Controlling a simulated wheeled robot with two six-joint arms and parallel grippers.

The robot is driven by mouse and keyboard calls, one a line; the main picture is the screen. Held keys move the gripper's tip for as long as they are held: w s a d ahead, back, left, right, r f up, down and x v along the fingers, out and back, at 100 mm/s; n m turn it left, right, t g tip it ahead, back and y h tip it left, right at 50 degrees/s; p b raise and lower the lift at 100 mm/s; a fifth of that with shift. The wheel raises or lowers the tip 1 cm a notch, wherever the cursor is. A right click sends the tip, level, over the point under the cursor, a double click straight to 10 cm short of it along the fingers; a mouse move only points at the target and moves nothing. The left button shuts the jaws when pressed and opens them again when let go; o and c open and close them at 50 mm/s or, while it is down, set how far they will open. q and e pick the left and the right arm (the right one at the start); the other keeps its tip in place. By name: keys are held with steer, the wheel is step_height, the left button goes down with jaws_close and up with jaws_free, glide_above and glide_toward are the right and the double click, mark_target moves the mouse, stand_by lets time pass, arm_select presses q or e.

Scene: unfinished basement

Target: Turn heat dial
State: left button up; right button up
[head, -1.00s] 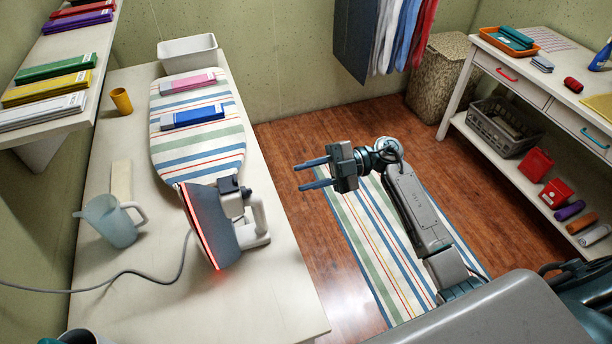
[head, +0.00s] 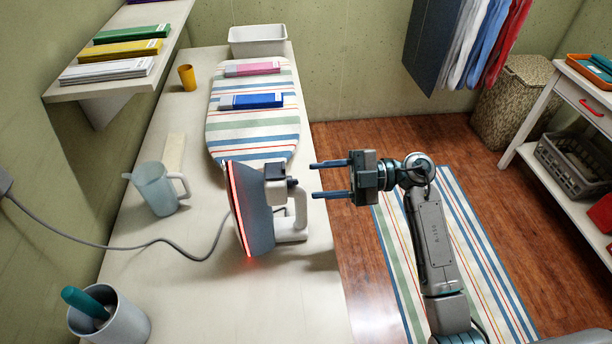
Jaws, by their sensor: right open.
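The iron (head: 255,210) stands upright on its heel on the white table, its soleplate facing left with a glowing red edge. Its pale handle (head: 297,208) is on the right side. A dark block (head: 275,171) sits at the top of the iron by the handle; I cannot tell whether this is the heat dial or read any marks on it. My right gripper (head: 314,180) is open and empty, its two fingers pointing left at the iron, just right of the dark block and apart from it in the picture. My left gripper is out of view.
A grey cup (head: 112,318) is at the front left.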

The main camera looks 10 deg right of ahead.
mark_target(292, 182)
steer(key=shift+a+p, duration=0.45)
steer(key=shift+a, duration=1.55)
